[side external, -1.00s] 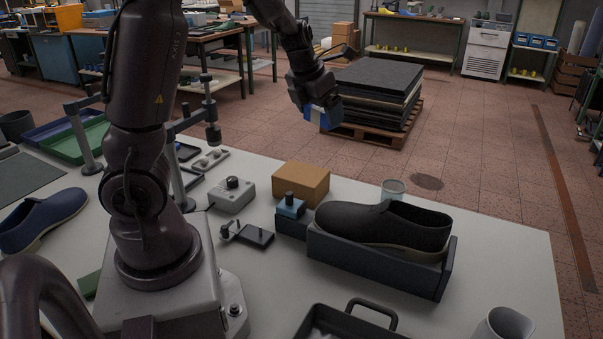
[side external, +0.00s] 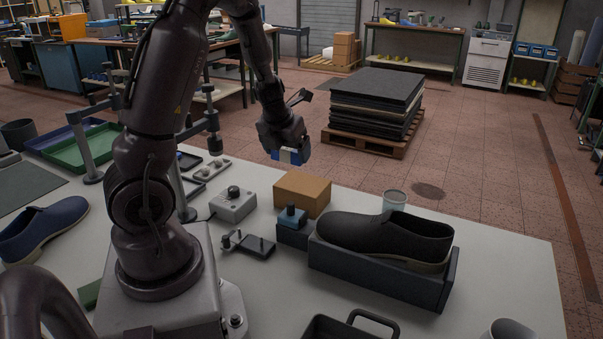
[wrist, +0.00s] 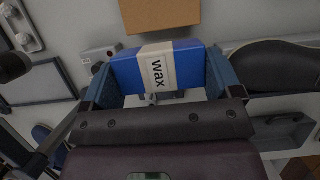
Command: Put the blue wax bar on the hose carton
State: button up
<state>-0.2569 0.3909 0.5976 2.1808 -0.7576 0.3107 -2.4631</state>
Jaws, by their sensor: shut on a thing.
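The blue wax bar (wrist: 188,70) has a pale band marked "wax" and is held crosswise between the two fingers of my gripper (wrist: 160,80) in the wrist view. In the side view my gripper (side external: 289,153) is shut on the bar (side external: 288,157), above and behind the hose carton. The hose carton (side external: 302,192) is a plain brown box standing on the white table. In the wrist view the carton (wrist: 158,13) shows at the top edge, beyond the bar, and is cut off by the frame. The bar is apart from the carton.
A black shoe (side external: 385,236) sits in a dark holder (side external: 380,276) right of the carton. A small blue-topped block (side external: 291,219) stands in front of the carton, and a grey box with a knob (side external: 233,206) is at its left. A glass jar (side external: 394,200) is behind the shoe.

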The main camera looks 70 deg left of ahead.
send_over(304, 181)
jog(key=s+d, duration=0.1)
jog(key=f, duration=0.6)
jog(key=shift+s+d+f, duration=0.15)
jog(key=shift+s+f, duration=0.05)
jog(key=shift+w+f, duration=0.2)
jog(key=shift+f, duration=1.55)
jog(key=shift+f, duration=0.1)
